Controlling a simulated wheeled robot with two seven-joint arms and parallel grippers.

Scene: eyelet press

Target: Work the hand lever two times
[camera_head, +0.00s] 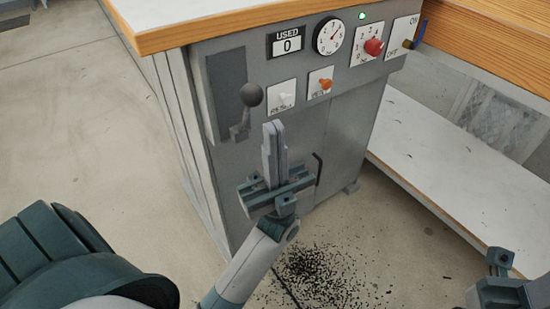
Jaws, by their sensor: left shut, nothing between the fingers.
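The hand lever, with a round dark knob (251,95) on a short arm, stands on the grey cabinet front beside a dark vertical plate (227,92). The knob is near the plate's middle height. My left gripper (273,132) is shut and empty, its fingers pointing up, just right of and below the knob in the picture. I cannot tell the depth gap between them. The counter marked USED (288,43) reads 0. Part of my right gripper (500,262) shows at the lower right corner; its jaws are not clear.
The panel also has a round gauge (329,36), a red knob (374,47), an orange switch (325,85), a white switch (285,97) and a lit green lamp (362,15). A white low shelf (450,165) is on the right. Dark bits litter the floor.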

